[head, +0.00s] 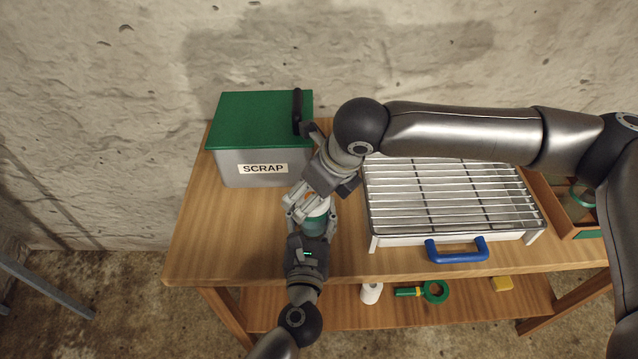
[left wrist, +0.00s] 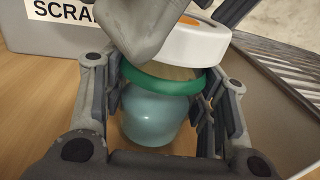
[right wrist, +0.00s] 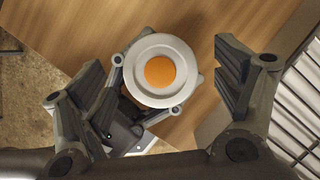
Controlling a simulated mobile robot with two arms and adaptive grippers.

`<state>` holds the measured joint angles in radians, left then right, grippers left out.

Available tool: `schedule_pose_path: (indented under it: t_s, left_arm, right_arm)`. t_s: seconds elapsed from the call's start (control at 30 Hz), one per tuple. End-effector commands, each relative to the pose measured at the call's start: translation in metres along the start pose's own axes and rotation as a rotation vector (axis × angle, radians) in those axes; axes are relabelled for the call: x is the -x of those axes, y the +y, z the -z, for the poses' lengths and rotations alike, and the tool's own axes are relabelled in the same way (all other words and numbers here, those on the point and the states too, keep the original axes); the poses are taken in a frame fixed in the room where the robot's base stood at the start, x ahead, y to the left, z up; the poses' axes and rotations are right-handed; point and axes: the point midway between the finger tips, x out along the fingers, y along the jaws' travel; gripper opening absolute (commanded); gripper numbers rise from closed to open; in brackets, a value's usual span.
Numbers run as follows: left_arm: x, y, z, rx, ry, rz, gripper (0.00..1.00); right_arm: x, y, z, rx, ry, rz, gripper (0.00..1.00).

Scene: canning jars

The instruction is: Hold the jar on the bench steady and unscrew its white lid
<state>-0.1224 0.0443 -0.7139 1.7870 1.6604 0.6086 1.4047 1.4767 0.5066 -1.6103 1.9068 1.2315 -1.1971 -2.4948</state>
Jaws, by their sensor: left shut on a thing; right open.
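The jar (head: 314,225) stands upright near the bench's front left; its body is blue-green in the left wrist view (left wrist: 155,115). A green ring (left wrist: 165,85) circles it below the white lid (left wrist: 195,44). The lid has an orange spot on top, seen from above in the right wrist view (right wrist: 158,71). My left gripper (head: 309,238) is shut on the jar's body, fingers on both sides. My right gripper (head: 308,208) is above the jar, open, its fingers apart on either side of the lid with clear gaps in its wrist view. It partly hides the lid in the head view.
A grey SCRAP bin (head: 230,170) with a green lid stands behind left. A wire rack (head: 450,200) with a blue handle is close on the right. A wooden tray (head: 562,205) lies beyond it. The lower shelf (head: 330,312) holds small items. Bare bench (head: 205,225) lies left of the jar.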

Motion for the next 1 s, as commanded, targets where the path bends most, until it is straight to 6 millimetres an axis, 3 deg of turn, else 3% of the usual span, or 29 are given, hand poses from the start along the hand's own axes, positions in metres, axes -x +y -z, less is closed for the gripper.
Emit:
schedule_pose_path:
  t_s: [0.3,0.67,0.7,0.9,0.93,1.0]
  left_arm:
    - [0.0001,0.0001,0.0009,0.0,0.002,0.0,0.25]
    - [0.0001,0.0001,0.001,0.0,0.002,0.0,0.25]
    - [0.0001,0.0001,0.001,0.0,0.002,0.0,0.25]
    - [0.0001,0.0002,0.001,0.0,0.002,0.0,0.25]
    - [0.0001,0.0002,0.001,0.0,0.002,-0.001,0.25]
    - [0.0001,0.0002,0.0009,0.0,0.002,-0.001,0.25]
  right_arm:
    - [-0.0026,0.0001,0.0002,0.0,0.0,0.0,0.85]
    - [-0.0023,0.0,0.0001,0.0,0.0,0.0,0.38]
    - [-0.0023,-0.0001,0.0001,0.0,0.0,0.0,0.56]
    - [-0.0022,-0.0003,0.0001,0.0,0.0,0.001,0.32]
    - [-0.0022,-0.0003,0.0001,0.0,0.0,0.001,0.64]
    - [-0.0022,-0.0004,0.0001,0.0,0.0,0.001,0.73]
